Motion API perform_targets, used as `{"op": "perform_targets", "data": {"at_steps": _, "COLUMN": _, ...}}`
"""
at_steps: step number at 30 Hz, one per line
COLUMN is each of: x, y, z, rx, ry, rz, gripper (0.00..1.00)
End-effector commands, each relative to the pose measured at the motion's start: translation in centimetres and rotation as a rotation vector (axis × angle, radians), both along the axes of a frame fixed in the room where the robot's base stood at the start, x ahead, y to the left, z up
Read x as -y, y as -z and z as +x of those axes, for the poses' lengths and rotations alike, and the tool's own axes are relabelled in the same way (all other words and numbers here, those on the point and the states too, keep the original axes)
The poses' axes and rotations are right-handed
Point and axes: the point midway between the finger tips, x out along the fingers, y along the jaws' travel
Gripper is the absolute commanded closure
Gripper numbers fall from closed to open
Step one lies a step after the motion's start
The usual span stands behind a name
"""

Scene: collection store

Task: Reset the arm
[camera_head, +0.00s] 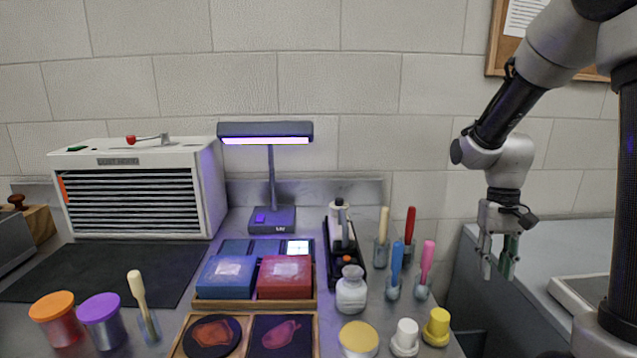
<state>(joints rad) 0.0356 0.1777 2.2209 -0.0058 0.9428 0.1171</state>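My gripper (497,268) hangs at the end of my arm on the right side of the head camera view, pointing down. Its two fingers are apart with a gap between them, and nothing shows between them. It is in the air to the right of the bench's brushes and jars, in front of the grey surface at the right. It touches nothing that I can see.
A pink-handled tool (427,262) and a blue-handled tool (397,262) stand in holders left of my gripper. A yellow stopper (437,327) is below-left. A lamp (270,205), a white slatted unit (140,190) and a wooden tray (255,303) stand further left.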

Motion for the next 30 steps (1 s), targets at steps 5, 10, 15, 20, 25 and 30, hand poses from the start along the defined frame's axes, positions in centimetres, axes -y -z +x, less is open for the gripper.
{"op": "perform_targets", "data": {"at_steps": 5, "x": -0.6, "y": -5.5, "z": -5.9, "rx": 0.125, "ry": -0.103, "rz": 0.012, "gripper": 0.69}}
{"op": "perform_targets", "data": {"at_steps": 10, "x": -1.0, "y": -8.8, "z": -11.0, "rx": 0.267, "ry": -0.133, "rz": 0.006, "gripper": 0.69}}
{"op": "perform_targets", "data": {"at_steps": 15, "x": -1.2, "y": -11.2, "z": -14.0, "rx": 0.424, "ry": -0.14, "rz": -0.004, "gripper": 0.69}}
{"op": "perform_targets", "data": {"at_steps": 20, "x": -1.3, "y": -13.5, "z": -14.8, "rx": 0.54, "ry": -0.144, "rz": -0.012, "gripper": 0.69}}
{"op": "perform_targets", "data": {"at_steps": 25, "x": -1.4, "y": -14.2, "z": -15.0, "rx": 0.575, "ry": -0.146, "rz": -0.014, "gripper": 0.69}}
{"op": "perform_targets", "data": {"at_steps": 30, "x": -1.4, "y": -14.2, "z": -14.9, "rx": 0.574, "ry": -0.147, "rz": -0.013, "gripper": 0.69}}
